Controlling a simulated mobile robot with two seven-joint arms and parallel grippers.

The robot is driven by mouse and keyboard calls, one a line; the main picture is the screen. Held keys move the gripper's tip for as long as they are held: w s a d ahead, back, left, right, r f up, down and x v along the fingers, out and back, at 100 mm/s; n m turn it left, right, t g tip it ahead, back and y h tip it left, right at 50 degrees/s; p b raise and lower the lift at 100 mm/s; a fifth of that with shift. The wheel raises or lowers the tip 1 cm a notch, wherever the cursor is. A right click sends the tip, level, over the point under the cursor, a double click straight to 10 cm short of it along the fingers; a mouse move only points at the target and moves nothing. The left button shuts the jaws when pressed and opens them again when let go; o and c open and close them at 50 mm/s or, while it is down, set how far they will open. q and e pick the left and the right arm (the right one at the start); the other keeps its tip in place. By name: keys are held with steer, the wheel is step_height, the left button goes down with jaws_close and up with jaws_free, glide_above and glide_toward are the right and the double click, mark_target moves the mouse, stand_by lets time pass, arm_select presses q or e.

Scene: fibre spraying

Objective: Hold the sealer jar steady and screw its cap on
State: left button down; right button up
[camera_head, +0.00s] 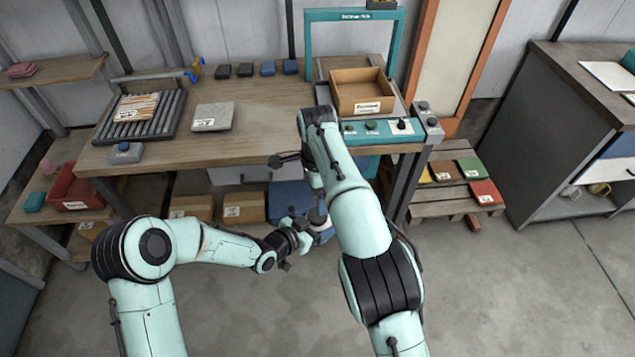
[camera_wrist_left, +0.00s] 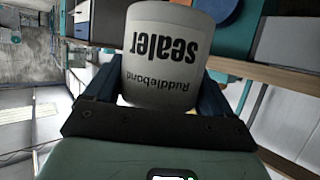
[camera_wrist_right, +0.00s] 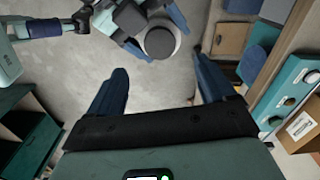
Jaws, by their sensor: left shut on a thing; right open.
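The sealer jar (camera_wrist_left: 163,50) is a white cylinder whose label shows upside down in the left wrist view. My left gripper (camera_head: 306,237) is shut on the sealer jar, in front of the workbench; the jar's pale top (camera_head: 318,216) shows in the head view. In the right wrist view the jar's round grey top (camera_wrist_right: 160,42) lies beyond my right fingertips; I cannot tell whether this is the cap or the open mouth. My right gripper (camera_wrist_right: 162,82) is open, with nothing between its fingers. In the head view it is largely hidden by its arm. No separate cap shows.
The workbench (camera_head: 262,105) carries a cardboard box (camera_head: 362,92), a roller tray (camera_head: 136,116), a grey block (camera_head: 212,116) and a control panel (camera_head: 380,130). Cardboard boxes (camera_head: 245,207) and a blue container (camera_head: 290,197) are under it. A slatted pallet (camera_head: 435,200) stands right. The floor in front is clear.

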step_height(320, 180, up, 3)
steer(key=shift+r, duration=0.2)
stand_by(0.5)
